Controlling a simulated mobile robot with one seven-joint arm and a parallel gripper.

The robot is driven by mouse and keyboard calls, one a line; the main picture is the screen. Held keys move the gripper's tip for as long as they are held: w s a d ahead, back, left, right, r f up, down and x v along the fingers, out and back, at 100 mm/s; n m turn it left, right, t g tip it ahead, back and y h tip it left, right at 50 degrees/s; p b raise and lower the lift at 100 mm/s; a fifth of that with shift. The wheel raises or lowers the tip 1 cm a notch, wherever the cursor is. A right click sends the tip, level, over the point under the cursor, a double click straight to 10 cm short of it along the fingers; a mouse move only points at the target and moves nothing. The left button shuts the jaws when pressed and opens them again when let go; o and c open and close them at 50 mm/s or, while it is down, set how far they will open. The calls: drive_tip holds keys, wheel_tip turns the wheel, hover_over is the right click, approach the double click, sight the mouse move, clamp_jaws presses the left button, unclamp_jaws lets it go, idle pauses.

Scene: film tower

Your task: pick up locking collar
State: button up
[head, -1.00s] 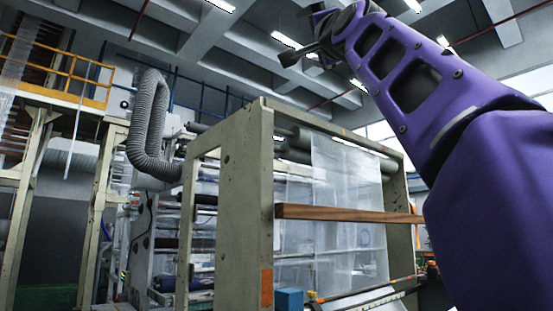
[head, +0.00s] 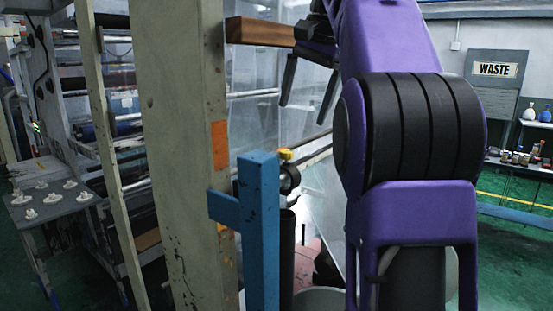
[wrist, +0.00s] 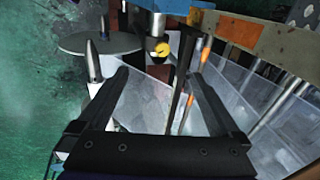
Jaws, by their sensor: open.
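My gripper (head: 303,112) points downward in the head view, right of the pale post, with its two dark fingers apart and nothing between them. In the wrist view my gripper (wrist: 158,76) is also open. A small black ring-like part with a yellow-orange knob, probably the locking collar (head: 289,180), sits beside the top of the blue post, below my gripper and apart from it. In the wrist view the yellow knob of this collar (wrist: 161,49) shows just beyond the fingertips. Its lower side and how it is held are unclear.
The blue post (head: 261,230) and pale frame post (head: 180,150) stand close by. A wooden beam (head: 260,31) is near my gripper. A pointed rod (wrist: 94,62) and round disc (wrist: 100,43) lie left in the wrist view. A table (head: 48,203) holds several small white parts.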

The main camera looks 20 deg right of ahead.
sight(292, 167)
drive_tip(key=shift+g, duration=0.5)
drive_tip(key=x, duration=1.2)
drive_tip(key=shift+s+d+f, duration=0.2)
drive_tip(key=shift+s+d, duration=0.05)
drive_tip(key=shift+w+a+b+x, duration=0.15)
drive_tip(key=shift+b+x, duration=0.1)
drive_tip(key=shift+x, duration=1.15)
drive_tip(key=shift+w+a+b+x, duration=0.15)
drive_tip(key=shift+b+x, duration=0.1)
drive_tip(key=shift+x, duration=1.2)
drive_tip(key=shift+s+r, duration=0.1)
drive_tip(key=shift+r, duration=0.05)
drive_tip(key=c, duration=1.6)
